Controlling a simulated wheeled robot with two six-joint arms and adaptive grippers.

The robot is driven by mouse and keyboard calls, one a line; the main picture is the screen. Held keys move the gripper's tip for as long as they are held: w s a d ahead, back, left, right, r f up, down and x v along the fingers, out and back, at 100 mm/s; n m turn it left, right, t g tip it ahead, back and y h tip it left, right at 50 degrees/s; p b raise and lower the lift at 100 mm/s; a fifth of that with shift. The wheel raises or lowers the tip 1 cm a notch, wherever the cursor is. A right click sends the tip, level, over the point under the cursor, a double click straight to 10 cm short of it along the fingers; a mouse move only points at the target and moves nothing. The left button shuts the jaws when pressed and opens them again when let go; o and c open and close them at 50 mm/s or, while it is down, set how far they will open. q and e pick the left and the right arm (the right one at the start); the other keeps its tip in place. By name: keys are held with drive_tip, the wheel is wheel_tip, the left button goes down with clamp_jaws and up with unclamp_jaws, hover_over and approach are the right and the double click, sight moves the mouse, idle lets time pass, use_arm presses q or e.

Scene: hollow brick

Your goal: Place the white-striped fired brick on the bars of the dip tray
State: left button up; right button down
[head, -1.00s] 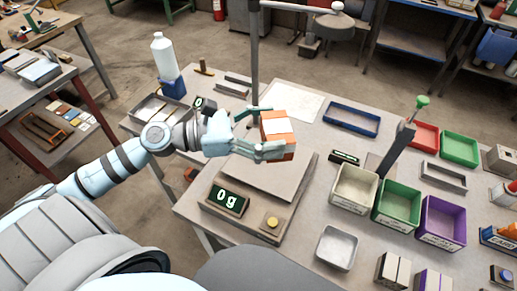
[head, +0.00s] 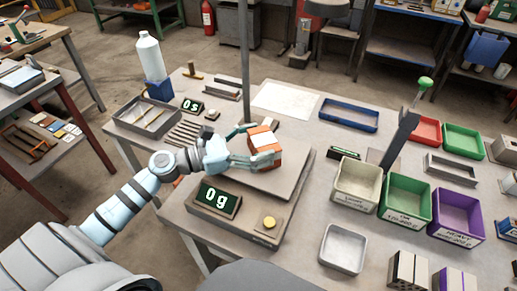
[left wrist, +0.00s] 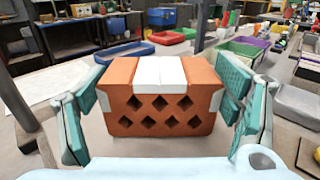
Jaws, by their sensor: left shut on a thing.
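The white-striped fired brick (head: 264,146) is orange with a white band and rows of diamond-shaped holes, clear in the left wrist view (left wrist: 160,105). My left gripper (head: 255,149) is shut on it, with a teal finger pad at each end of the brick. The brick appears level, over the plate of the scale (head: 289,182), whose display reads 0 g. The dip tray (head: 124,118) is a grey tray with bars across it, at the back left of the table, left of the gripper. My right gripper is out of view.
A small timer (head: 192,105) reading 0s stands right of the dip tray. A white bottle in a blue holder (head: 157,90) stands behind the tray. Several loose strips (head: 184,132) lie in front of the timer. A vertical pole (head: 245,70) rises behind the brick.

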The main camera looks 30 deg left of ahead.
use_arm(q)
drive_tip(key=shift+f, duration=0.15)
drive_tip(key=shift+f, duration=0.15)
drive_tip(key=o, duration=1.3)
drive_tip(key=shift+o, duration=0.2)
